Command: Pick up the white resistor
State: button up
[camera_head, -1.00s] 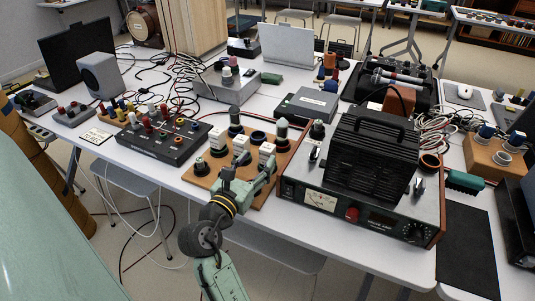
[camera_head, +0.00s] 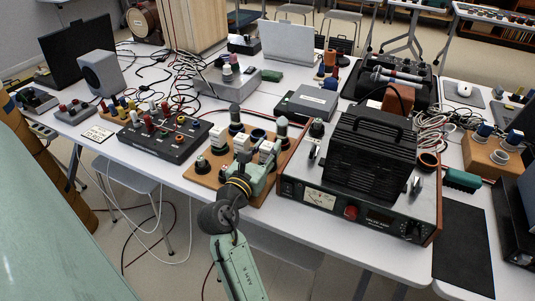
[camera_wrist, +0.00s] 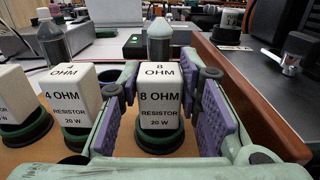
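A white block resistor marked 8 OHM (camera_wrist: 160,98) stands upright in a dark green round base on a brown board (camera_wrist: 202,147). It also shows in the head view (camera_head: 266,147), partly hidden by my gripper. My gripper (camera_wrist: 160,72) is open, with one purple finger pad on each side of this resistor. The pads look close to its sides, but I see no firm contact. A white 4 OHM resistor (camera_wrist: 70,98) stands just left of the left finger. Another white resistor (camera_wrist: 16,100) is at the left edge.
Bottles (camera_wrist: 52,42) (camera_wrist: 160,42) stand behind the resistors. A large black-topped power unit (camera_head: 370,165) with a wooden side stands close on the right. A black box with knobs (camera_head: 165,138) is on the left.

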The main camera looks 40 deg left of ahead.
grip_shut()
